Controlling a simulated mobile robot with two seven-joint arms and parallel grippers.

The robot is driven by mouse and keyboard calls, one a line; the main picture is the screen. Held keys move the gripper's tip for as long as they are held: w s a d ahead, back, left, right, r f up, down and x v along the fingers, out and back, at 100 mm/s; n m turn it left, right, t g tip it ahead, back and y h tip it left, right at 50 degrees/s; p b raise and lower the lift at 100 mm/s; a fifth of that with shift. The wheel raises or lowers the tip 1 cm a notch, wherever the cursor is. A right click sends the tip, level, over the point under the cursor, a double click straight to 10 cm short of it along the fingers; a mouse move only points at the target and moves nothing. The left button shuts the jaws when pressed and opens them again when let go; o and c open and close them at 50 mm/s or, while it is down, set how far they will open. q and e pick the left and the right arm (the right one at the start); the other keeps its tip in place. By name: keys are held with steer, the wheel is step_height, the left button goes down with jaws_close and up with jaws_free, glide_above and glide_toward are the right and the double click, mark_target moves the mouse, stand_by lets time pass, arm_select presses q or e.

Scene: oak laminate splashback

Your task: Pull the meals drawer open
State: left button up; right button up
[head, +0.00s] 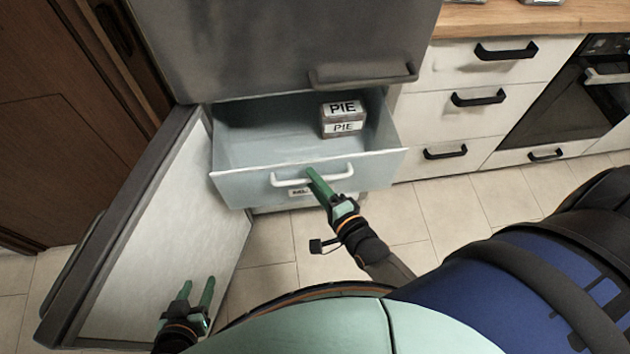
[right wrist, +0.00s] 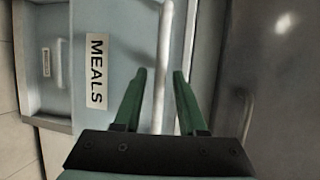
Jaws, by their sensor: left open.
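The meals drawer (head: 240,187) is pulled well out of the grey fridge-like cabinet, its inside showing in the head view. Its front carries a MEALS label (right wrist: 96,71) in the right wrist view. The pale bar handle (head: 285,180) crosses the drawer front; it also shows in the right wrist view (right wrist: 163,60). My right gripper (head: 313,173) is at the handle. Its green fingers (right wrist: 159,72) stand apart on either side of the bar, with gaps visible. My left gripper (head: 198,286) is open and empty, low at the left in front of the open door.
The open cabinet door (head: 165,230) stands at the left. A closed grey upper front with a bar handle (head: 362,76) is above. White drawers (head: 468,72) and an oven (head: 570,95) are at the right.

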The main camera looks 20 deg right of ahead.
steer(key=shift+o, duration=0.3)
steer(key=p+v, duration=0.1)
steer(key=v, duration=1.1)
steer(key=shift+s, duration=0.25)
